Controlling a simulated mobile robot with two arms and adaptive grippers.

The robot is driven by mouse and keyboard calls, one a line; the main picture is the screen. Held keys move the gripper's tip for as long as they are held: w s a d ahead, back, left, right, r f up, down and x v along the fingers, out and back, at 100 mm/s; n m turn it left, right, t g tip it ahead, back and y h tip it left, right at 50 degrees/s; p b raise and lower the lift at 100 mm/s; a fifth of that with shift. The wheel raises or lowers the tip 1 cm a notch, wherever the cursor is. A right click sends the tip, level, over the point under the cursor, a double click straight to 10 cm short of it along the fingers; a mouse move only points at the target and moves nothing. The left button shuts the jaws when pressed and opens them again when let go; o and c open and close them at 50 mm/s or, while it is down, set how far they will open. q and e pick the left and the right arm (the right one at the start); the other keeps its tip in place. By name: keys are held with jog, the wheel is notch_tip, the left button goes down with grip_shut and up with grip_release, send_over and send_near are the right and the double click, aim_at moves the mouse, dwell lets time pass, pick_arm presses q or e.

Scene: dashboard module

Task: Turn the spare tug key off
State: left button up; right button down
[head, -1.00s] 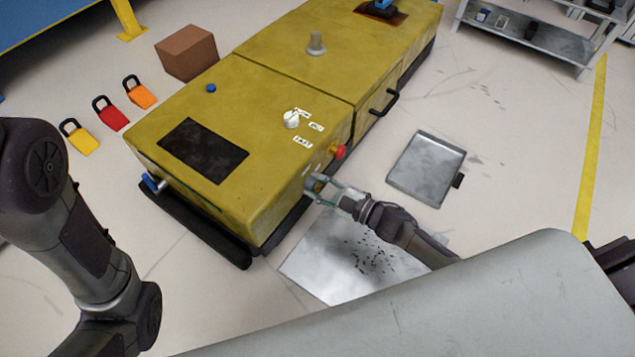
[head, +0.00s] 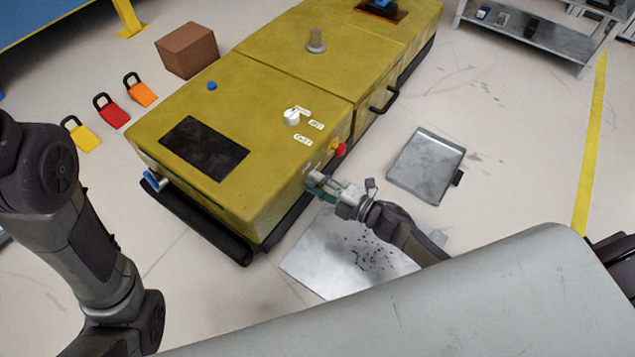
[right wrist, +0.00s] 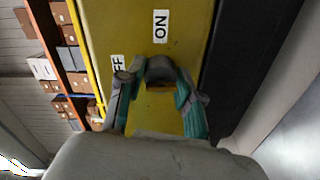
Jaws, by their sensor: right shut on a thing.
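The yellow tug (head: 270,95) stands on the floor. My right gripper (head: 316,183) is at its side face, below the red button. In the right wrist view the gripper (right wrist: 158,88) is shut on the grey spare tug key (right wrist: 160,69), with a finger on either side. An ON label (right wrist: 160,26) is above the key. An OFF label (right wrist: 117,62) is to its left, partly hidden by a finger. The key is mostly hidden by the gripper in the head view. My left arm shows at the left, its gripper out of view.
A red button (head: 340,149) sits just above my right gripper. A white knob (head: 292,117) is on the tug's top. A metal tray (head: 427,165) and a metal sheet (head: 318,262) lie on the floor. A cardboard box (head: 188,50) stands behind.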

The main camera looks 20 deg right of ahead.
jog(key=c, duration=1.9)
grip_release()
jog(key=o, duration=1.2)
jog(key=shift+c, duration=0.2)
jog(key=v, duration=1.2)
jog(key=shift+r, duration=0.1)
